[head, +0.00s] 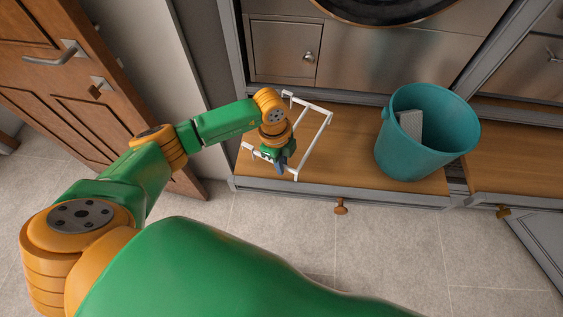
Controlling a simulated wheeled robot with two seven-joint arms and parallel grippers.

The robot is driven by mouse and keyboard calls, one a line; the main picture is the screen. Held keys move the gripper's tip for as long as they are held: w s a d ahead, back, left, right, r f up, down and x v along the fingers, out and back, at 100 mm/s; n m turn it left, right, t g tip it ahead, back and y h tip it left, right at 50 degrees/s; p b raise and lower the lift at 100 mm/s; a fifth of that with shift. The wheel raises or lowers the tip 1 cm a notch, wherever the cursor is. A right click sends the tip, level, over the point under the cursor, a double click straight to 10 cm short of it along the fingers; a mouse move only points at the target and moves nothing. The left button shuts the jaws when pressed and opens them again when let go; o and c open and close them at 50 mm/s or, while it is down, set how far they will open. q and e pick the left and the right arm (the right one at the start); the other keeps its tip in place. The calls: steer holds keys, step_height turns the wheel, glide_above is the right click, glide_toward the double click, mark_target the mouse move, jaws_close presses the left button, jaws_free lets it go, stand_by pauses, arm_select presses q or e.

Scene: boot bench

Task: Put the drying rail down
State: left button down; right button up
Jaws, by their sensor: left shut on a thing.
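The drying rail (318,141) is a white open frame of thin bars at the left part of the wooden bench (352,178). My left gripper (281,166) is shut on the drying rail at its near left side. The wrist and hand hide part of the rail. I cannot tell whether the rail touches the bench top or hangs a little above it. My right gripper is not in view.
A teal bucket (408,150) with a pale grey block (411,124) inside stands on the bench to the right of the rail. Metal-fronted drawers (283,50) rise behind. A wooden door (95,95) stands at left. An open cabinet door (540,240) is at lower right.

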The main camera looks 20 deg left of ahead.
arm_select(q)
steer(key=c, duration=1)
jaws_free()
steer(key=shift+o, duration=0.2)
steer(key=shift+r, duration=0.1)
step_height(320, 180, up, 12)
steer(key=a+b, duration=0.1)
steer(key=shift+a, duration=0.1)
